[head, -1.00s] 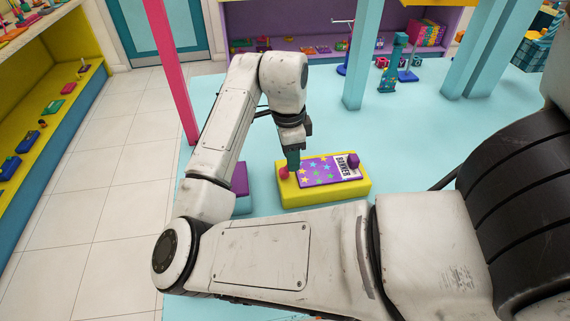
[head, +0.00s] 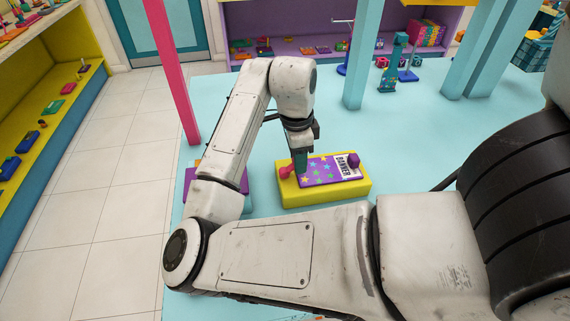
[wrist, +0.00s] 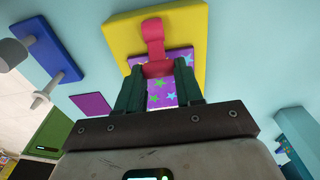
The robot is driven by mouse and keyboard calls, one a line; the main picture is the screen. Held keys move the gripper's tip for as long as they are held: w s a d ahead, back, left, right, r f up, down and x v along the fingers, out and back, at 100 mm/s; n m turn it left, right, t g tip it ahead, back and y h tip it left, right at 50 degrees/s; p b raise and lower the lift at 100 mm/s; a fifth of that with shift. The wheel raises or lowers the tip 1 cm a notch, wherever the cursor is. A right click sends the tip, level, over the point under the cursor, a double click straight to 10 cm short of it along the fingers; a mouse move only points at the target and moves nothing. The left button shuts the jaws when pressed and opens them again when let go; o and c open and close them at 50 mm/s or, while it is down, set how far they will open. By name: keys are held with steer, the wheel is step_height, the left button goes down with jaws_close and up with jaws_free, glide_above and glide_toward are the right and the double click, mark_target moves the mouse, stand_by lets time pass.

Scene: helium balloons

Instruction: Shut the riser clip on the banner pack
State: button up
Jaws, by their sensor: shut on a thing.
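The banner pack is a yellow block (head: 330,195) with a purple star-patterned panel (head: 322,172), a BANNER label and a purple knob (head: 353,158) at its right end. The pink-red riser clip (head: 286,172) is at its left end. In the wrist view the clip (wrist: 154,35) runs from the yellow block (wrist: 190,25) down between my green fingertips, with the starred panel behind. My gripper (head: 300,170) is over the left part of the pack, shut on the clip's red crosspiece; its fingers (wrist: 158,69) partly hide the panel. I cannot tell whether the clip is latched.
A purple and orange item (head: 243,182) lies left of the pack, partly behind my arm. A pink post (head: 172,75) and a light blue post (head: 358,55) rise beyond. A teal figure (head: 392,68) stands at the back. The blue surface right of the pack is clear.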

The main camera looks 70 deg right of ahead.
steer(key=shift+s+f, duration=0.1)
steer(key=shift+s, duration=0.05)
steer(key=shift+s+d+f, duration=0.2)
steer(key=shift+s+f, duration=0.05)
steer(key=shift+f, duration=0.25)
steer(key=shift+s+d+f+b, duration=0.15)
steer(key=shift+s+f+b, duration=0.05)
steer(key=shift+f+b, duration=0.2)
stand_by(0.4)
steer(key=shift+s+f+b, duration=0.1)
steer(key=shift+f+b, duration=0.2)
steer(key=shift+f, duration=0.15)
steer(key=o, duration=0.9)
steer(key=shift+o, duration=0.2)
steer(key=shift+w+r+p, duration=0.2)
steer(key=shift+r+p, duration=1.5)
steer(key=shift+r, duration=0.4)
